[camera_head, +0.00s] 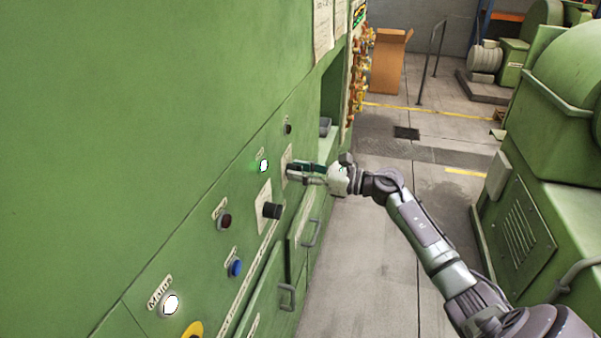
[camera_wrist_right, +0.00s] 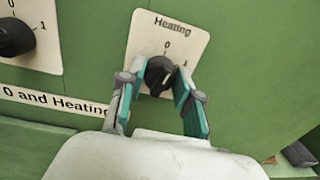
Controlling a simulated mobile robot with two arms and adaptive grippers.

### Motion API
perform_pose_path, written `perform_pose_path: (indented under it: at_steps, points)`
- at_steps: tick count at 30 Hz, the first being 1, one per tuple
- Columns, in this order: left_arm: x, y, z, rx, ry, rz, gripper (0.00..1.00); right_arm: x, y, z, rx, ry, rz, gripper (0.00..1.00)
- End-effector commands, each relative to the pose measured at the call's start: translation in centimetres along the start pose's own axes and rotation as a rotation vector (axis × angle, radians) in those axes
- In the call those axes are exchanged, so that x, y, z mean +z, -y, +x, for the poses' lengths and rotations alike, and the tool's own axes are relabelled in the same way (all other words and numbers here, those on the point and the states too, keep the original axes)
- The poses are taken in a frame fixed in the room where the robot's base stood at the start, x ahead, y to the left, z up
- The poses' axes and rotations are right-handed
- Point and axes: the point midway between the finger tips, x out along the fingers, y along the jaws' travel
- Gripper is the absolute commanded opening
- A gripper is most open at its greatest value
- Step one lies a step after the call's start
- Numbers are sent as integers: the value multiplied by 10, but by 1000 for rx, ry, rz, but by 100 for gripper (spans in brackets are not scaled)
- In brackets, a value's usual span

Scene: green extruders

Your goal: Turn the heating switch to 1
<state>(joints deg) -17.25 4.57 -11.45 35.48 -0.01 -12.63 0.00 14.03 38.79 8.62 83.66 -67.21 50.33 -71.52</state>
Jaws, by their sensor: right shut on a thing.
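The heating switch is a black knob (camera_wrist_right: 158,72) on a white plate (camera_wrist_right: 139,42) labelled "Heating", with marks 0 above and 1 to the upper right. A pale line on the knob points up and slightly right; its exact setting is hard to tell. My right gripper (camera_wrist_right: 157,85) has one teal finger on each side of the knob and is shut on it. In the head view, my right gripper (camera_head: 291,171) reaches the plate (camera_head: 286,161) on the green cabinet, and the knob is hidden by the fingers. My left gripper is out of view.
Another black knob (camera_wrist_right: 14,38) on its own plate is at left in the wrist view, also in the head view (camera_head: 272,210). A lit green lamp (camera_head: 264,166), blue button (camera_head: 235,268) and drawer handles (camera_head: 310,233) are nearby. The floor (camera_head: 365,260) to the right is clear.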

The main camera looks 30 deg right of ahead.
Motion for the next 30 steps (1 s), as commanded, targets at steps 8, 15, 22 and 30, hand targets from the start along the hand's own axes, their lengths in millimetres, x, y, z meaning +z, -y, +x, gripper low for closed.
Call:
perform_pose_path:
  at_steps: [8,15,22,30]
  points:
    - [0,0,3,0,-1,0,64,-1,0,0,3,-17,254,0]
    - [-1,0,1,0,-2,0,64,0,1,0,5,-28,480,0]
    - [-2,0,-3,0,-3,0,64,0,2,0,6,-37,665,0]
    - [-2,0,-6,0,-3,0,64,0,2,0,8,-42,810,0]
